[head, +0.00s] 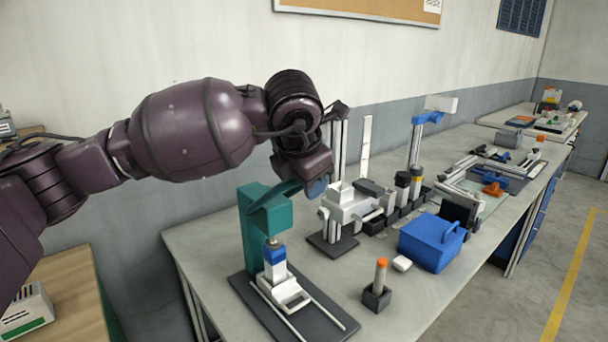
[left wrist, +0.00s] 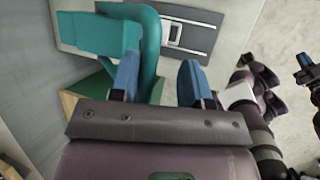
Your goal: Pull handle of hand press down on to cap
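The teal hand press (head: 253,232) stands on a dark base plate at the front left of the table. Its handle (head: 272,197) is up, reaching toward my left gripper (head: 308,188). Below the ram sits a white fixture (head: 279,283) with a blue cap (head: 274,254) on top; ram and cap look very close, but I cannot tell whether they touch. In the left wrist view my left gripper (left wrist: 158,72) has its blue fingers wide apart. The curved teal handle (left wrist: 149,45) shows between them, nearer the left finger; contact is unclear. My right gripper may be the dark shape at the right edge (left wrist: 305,70).
The table's front edge is clear.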

